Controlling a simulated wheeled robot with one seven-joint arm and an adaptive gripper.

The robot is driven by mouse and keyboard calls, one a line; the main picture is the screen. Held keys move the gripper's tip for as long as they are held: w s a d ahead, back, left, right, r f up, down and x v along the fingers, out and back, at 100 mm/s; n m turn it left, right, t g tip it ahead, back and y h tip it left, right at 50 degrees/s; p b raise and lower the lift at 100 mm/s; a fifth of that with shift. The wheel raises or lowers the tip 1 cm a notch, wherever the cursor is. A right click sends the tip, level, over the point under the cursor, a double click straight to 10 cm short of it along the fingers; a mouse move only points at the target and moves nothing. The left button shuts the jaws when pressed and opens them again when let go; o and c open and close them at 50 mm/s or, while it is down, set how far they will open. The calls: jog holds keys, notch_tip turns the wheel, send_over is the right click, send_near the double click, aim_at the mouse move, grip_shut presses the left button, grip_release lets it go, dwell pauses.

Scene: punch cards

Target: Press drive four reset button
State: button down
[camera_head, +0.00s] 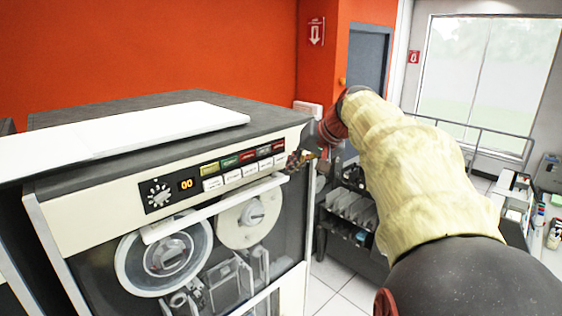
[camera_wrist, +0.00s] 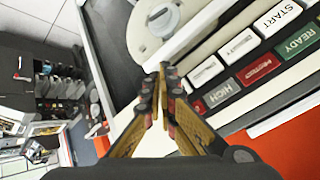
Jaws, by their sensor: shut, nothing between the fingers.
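The tape drive (camera_head: 150,200) has a cream front panel with a row of white buttons (camera_head: 232,177) below a row of coloured labels. Which button is the reset is too small to read in the head view. In the wrist view I read a white START button (camera_wrist: 278,18), a white density button (camera_wrist: 240,46) and another white button (camera_wrist: 206,71) with unclear text. My gripper (camera_head: 303,158) is shut and empty at the right end of the panel. In the wrist view its fingertips (camera_wrist: 160,73) appear just left of that last white button; contact cannot be told.
A white handle bar (camera_head: 215,207) runs below the buttons, above the window with two tape reels (camera_head: 165,255). A dial (camera_head: 158,193) and a 00 display (camera_head: 186,184) sit left of the buttons. A dark rack (camera_head: 350,210) stands to the right. White floor (camera_head: 335,285) shows between.

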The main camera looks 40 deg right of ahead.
jog(key=s+b, duration=0.1)
jog(key=s, duration=0.3)
jog(key=shift+d, duration=0.15)
dwell(0.8)
jog(key=s+f+m+g+b, duration=0.2)
jog(key=s+f, duration=0.3)
jog(key=f, duration=0.6)
jog(key=s+a+f+n+b, duration=0.3)
jog(key=a+f+b, duration=0.4)
jog(key=a+f, duration=0.3)
jog(key=s+a+f+n+b, duration=0.3)
jog(key=s+a+f+b, duration=0.3)
jog(key=a+f, duration=0.4)
jog(key=s+a+f+n+g+b, duration=0.1)
jog(key=s+a+f+n+b, duration=0.2)
jog(key=a+f, duration=0.7)
notch_tip(320, 180, down, 4)
jog(key=s+b, duration=0.2)
jog(key=b, duration=0.2)
jog(key=shift+a+r+n+b, duration=0.2)
jog(key=shift+a+n+b, duration=0.05)
jog(key=shift+n+b, duration=0.05)
